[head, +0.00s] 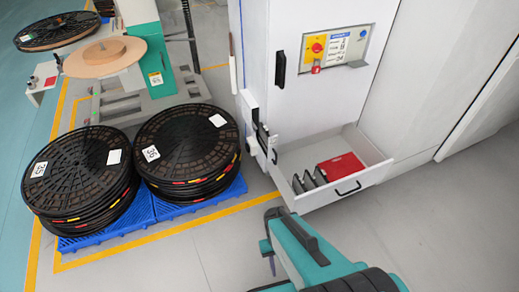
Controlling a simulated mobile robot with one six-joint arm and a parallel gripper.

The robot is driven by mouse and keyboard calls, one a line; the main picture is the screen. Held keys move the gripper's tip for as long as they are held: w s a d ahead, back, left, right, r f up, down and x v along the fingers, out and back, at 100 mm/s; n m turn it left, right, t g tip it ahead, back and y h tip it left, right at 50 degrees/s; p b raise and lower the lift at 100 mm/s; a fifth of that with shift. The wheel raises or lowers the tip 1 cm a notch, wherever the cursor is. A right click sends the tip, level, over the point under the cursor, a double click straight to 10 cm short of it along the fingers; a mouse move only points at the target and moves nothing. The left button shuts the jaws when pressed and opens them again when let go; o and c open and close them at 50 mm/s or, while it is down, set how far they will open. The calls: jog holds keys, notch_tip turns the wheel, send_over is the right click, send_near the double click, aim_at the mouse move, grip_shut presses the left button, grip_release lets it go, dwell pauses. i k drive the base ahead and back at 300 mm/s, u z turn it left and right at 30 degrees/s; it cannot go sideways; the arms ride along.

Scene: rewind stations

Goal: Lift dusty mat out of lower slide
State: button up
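A white slide box (250,106) sticks out of the left side of the tall white cabinet, with dark pieces (262,132) showing in it. Whether one of these is the dusty mat, and which part is the lower slide, I cannot tell. Below, an open white drawer (375,172) holds several dark grey upright pieces (309,180) at its left and a flat red item (341,168) on its floor. My gripper (270,240) is in front of the drawer, apart from it. Its finger opening is not clear, and I see nothing held.
The white cabinet (290,112) has a black handle and a red-yellow switch (316,46). Two stacks of black reels (80,165) (188,140) stand on blue pallets (150,213) at left. A teal reel stand (140,60) is behind. The grey floor in front is clear.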

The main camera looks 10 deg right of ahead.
aim_at(264, 132)
jog(key=u, duration=0.35)
jog(key=k, duration=1)
jog(key=u, duration=0.8)
jog(key=i, duration=0.45)
jog(key=u, duration=0.5)
jog(key=i, duration=1.75)
jog(key=z, duration=0.6)
jog(key=i, duration=0.55)
jog(key=z, duration=0.25)
